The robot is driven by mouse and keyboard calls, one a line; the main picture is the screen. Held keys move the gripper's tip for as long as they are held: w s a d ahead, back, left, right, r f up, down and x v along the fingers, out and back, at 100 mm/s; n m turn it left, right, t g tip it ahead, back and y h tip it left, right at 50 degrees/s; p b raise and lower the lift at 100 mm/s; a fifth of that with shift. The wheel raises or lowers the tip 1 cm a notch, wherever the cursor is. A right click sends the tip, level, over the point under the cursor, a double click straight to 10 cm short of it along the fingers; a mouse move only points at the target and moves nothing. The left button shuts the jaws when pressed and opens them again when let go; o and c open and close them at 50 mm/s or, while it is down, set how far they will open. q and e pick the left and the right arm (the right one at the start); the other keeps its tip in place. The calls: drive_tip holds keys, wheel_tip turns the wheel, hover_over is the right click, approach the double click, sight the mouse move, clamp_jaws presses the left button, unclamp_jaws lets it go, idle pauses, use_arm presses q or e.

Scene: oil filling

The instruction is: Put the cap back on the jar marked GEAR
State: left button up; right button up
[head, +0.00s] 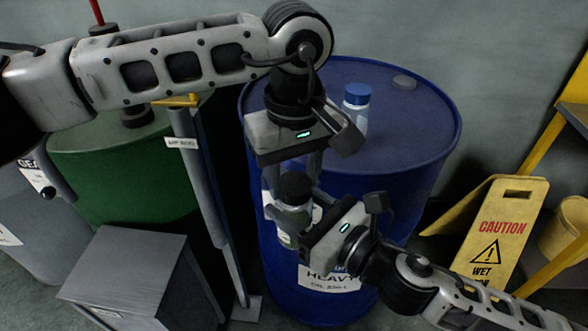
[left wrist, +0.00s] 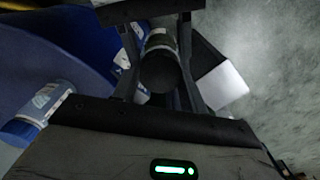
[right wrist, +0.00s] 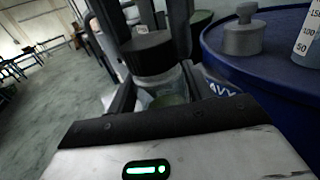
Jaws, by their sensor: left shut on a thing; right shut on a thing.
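A clear jar (head: 288,222) is held in front of the blue drum, with a black cap (head: 295,187) at its top. My right gripper (head: 292,238) is shut on the jar's body from the right. My left gripper (head: 293,185) reaches down from above, its fingers shut around the black cap. The left wrist view shows the cap (left wrist: 161,72) between the fingers. The right wrist view shows the cap (right wrist: 147,54) over the jar (right wrist: 162,86), which has a greenish tint low down. I cannot tell whether the cap is fully seated. The jar's marking is not readable.
The blue drum (head: 425,120) carries another jar (head: 356,100) with a blue cap. A green drum (head: 100,170), a blue-grey post (head: 198,185) and a grey box (head: 130,270) stand left. A yellow caution sign (head: 495,230) stands right.

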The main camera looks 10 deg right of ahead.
use_arm(q)
drive_tip(key=m, duration=1.2)
drive_tip(key=shift+d, duration=0.1)
drive_tip(key=m, duration=0.4)
drive_tip(key=o, duration=1)
drive_tip(key=shift+c, duration=0.2)
drive_tip(key=shift+s+r, duration=0.1)
drive_tip(key=shift+r, duration=2.15)
drive_tip(key=shift+c, duration=0.3)
